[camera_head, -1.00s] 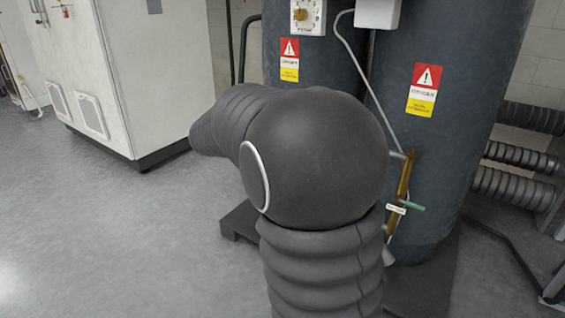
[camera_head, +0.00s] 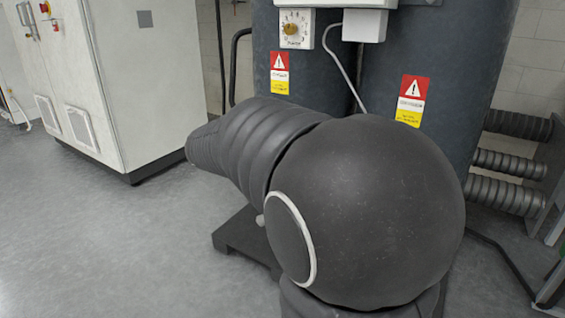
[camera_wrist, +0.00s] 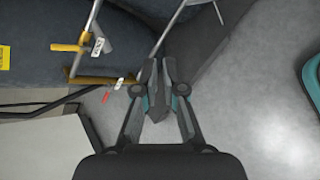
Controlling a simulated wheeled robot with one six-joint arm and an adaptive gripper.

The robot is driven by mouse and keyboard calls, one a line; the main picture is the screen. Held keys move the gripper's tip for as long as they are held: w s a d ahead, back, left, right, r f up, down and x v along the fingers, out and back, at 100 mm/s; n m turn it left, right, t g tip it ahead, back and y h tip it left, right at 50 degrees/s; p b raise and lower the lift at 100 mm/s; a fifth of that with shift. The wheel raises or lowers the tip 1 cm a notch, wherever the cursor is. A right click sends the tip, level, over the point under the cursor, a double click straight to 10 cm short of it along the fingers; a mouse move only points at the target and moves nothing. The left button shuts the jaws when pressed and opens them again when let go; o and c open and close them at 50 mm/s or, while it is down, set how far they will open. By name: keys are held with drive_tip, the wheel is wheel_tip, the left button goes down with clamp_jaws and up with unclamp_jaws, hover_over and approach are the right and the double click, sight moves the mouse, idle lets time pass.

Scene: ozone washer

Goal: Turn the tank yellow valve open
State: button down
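In the wrist view, a yellow valve handle (camera_wrist: 68,47) sticks out from brass-coloured piping beside the dark tank (camera_wrist: 35,75), with a white tag near it. A second fitting with a small red handle (camera_wrist: 106,97) and a white tag sits lower, on a brass-coloured pipe. My gripper (camera_wrist: 159,68) is to the right of both fittings and apart from them. Its fingertips look close together with nothing clearly held. In the head view, the tanks (camera_head: 385,50) stand behind my arm, which hides the valves and my gripper.
A white cabinet (camera_head: 120,85) stands at the left in the head view. Ribbed dark hoses (camera_head: 508,160) and a frame are at the right. The grey floor (camera_head: 90,230) at the front left is clear. A thin metal rod (camera_wrist: 167,27) lies beyond my fingertips in the wrist view.

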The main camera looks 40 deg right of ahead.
drive_tip(key=s+d+f+m+g+y+b, duration=0.2)
drive_tip(key=s+d+f+m+g+b, duration=0.15)
drive_tip(key=s+d+f, duration=0.6)
wheel_tip(320, 180, down, 7)
drive_tip(key=m+t+y+b, duration=0.1)
drive_tip(key=m+t+y, duration=0.1)
drive_tip(key=m+y, duration=0.55)
drive_tip(key=w+d+r+m+t+y+b, duration=0.2)
drive_tip(key=w+d+r+m+t+y, duration=0.1)
drive_tip(key=w+m+t, duration=0.45)
drive_tip(key=w+d+r+m+t+h, duration=0.3)
drive_tip(key=w+d+r+m+t, duration=0.15)
drive_tip(key=r+m, duration=0.2)
drive_tip(key=w+d+r+m+t+h, duration=0.3)
drive_tip(key=w+d+r+m+t, duration=0.15)
drive_tip(key=r, duration=0.35)
drive_tip(key=a+f+p+x, duration=0.1)
drive_tip(key=a+x, duration=0.1)
drive_tip(key=x, duration=0.9)
drive_tip(key=shift+w+g, duration=0.3)
drive_tip(key=shift+w, duration=0.3)
